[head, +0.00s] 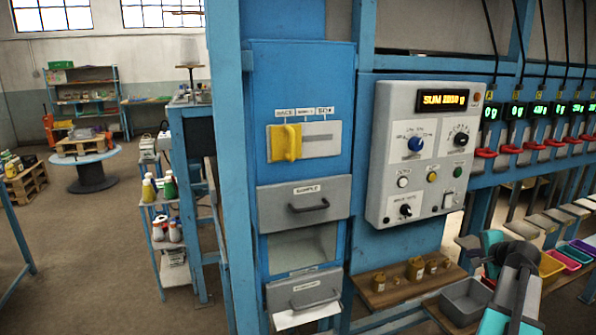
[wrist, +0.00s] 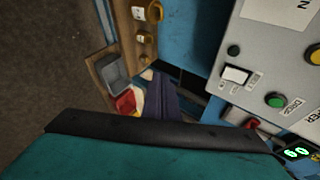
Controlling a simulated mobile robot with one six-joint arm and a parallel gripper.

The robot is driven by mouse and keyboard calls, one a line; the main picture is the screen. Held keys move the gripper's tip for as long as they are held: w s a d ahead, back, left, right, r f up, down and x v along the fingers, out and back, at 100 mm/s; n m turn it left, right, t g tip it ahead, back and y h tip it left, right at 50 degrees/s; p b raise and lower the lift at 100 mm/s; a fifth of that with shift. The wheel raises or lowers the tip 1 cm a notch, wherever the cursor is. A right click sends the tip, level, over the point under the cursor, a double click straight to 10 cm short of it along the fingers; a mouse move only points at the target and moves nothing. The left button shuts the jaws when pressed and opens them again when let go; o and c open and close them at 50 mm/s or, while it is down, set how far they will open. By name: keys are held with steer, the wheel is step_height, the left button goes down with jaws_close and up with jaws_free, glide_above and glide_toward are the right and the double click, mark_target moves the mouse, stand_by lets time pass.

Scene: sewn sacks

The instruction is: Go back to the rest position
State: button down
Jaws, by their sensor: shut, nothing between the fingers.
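My arm, in teal and dark grey, shows at the lower right of the head view, in front of the bench and coloured bins. My gripper (head: 518,258) is at its dark end there, small and partly hidden by my own arm links. It is shut and empty. In the wrist view a teal and black part of my arm fills the bottom. Nothing is seen held.
A grey control box (head: 425,150) and a blue cabinet with a sample drawer (head: 305,205) stand left of my arm. A wooden shelf with small brass weights (head: 415,268) and a grey tray (head: 466,300) lie close by. Open floor (head: 90,260) is at the left.

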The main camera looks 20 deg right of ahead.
steer(key=w+a+f+n+g+y, duration=0.1)
steer(key=w+a+f+n, duration=0.15)
steer(key=a+f, duration=0.3)
steer(key=w+a+f+n+y, duration=0.1)
steer(key=w+a+f, duration=0.2)
steer(key=a+f, duration=0.3)
steer(key=a+f+n+g+y+b, duration=0.2)
steer(key=a+f+n+g+y, duration=0.4)
steer(key=a+f, duration=2.15)
steer(key=s+a+f+n+g+h, duration=0.1)
steer(key=s+a+f+n+g, duration=0.15)
steer(key=s+a+f, duration=0.45)
steer(key=s+a+f+n+g, duration=0.2)
steer(key=s+a+f+n, duration=0.2)
steer(key=a, duration=0.5)
steer(key=s+a+f+n+g+h+b, duration=0.1)
steer(key=s+a+f+n+g, duration=0.1)
steer(key=s, duration=0.7)
steer(key=s+a+f+n+g+h, duration=0.1)
steer(key=s+a+f+n, duration=0.3)
steer(key=s, duration=0.5)
steer(key=shift+a+f+g+b, duration=0.35)
steer(key=shift+a+f+g, duration=0.25)
steer(key=shift+a, duration=0.45)
steer(key=shift+r, duration=0.1)
